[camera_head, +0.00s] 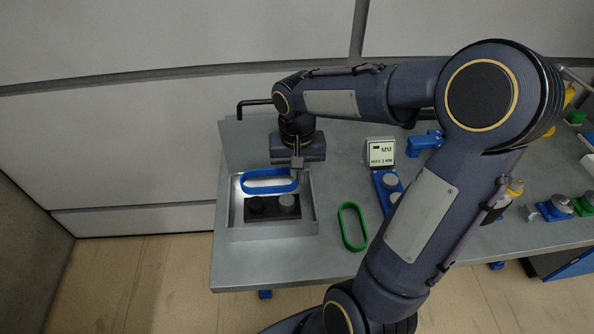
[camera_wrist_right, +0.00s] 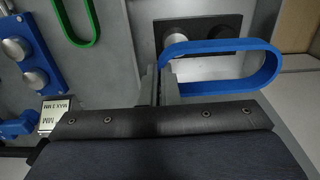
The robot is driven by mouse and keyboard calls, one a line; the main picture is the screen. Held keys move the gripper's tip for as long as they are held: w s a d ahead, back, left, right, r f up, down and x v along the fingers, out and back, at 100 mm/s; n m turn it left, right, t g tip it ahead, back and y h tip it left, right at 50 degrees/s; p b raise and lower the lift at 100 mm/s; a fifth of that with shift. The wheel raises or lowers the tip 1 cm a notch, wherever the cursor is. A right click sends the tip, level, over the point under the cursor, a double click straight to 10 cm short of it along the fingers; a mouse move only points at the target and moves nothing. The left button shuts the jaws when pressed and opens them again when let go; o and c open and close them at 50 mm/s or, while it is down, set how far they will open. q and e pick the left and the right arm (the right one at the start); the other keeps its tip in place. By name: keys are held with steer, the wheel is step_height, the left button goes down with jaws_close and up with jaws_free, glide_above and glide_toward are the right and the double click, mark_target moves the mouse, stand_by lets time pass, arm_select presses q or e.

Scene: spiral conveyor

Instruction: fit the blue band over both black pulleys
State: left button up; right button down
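The blue band (camera_head: 268,189) is a long oval loop, held at one end by my right gripper (camera_head: 297,170). It hangs over the back part of a grey tray, just behind the pulleys. In the right wrist view the band (camera_wrist_right: 225,88) stretches right from between the fingers (camera_wrist_right: 163,85). The two pulleys sit side by side on a black plate (camera_head: 272,217) in the tray. The left one (camera_head: 256,204) looks black; the right one (camera_head: 287,201) has a grey top. The wrist view also shows the grey-topped pulley (camera_wrist_right: 183,46), partly behind the band. My left gripper is out of view.
The grey tray (camera_head: 315,222) has raised walls. A green band (camera_head: 352,227) lies on the metal table (camera_head: 240,262) to its right. A blue block with grey pulleys (camera_head: 383,196) and a small sign (camera_head: 380,152) stand beyond. My right arm covers much of the table's middle.

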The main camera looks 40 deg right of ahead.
mark_target(297, 184)
steer(key=shift+f+b, duration=2.3)
steer(key=shift+f, duration=0.55)
steer(key=shift+f, duration=0.7)
steer(key=shift+r, duration=1.6)
step_height(297, 184, up, 4)
steer(key=p, duration=0.6)
steer(key=shift+r, duration=0.2)
steer(key=shift+f, duration=0.2)
steer(key=shift+f, duration=0.1)
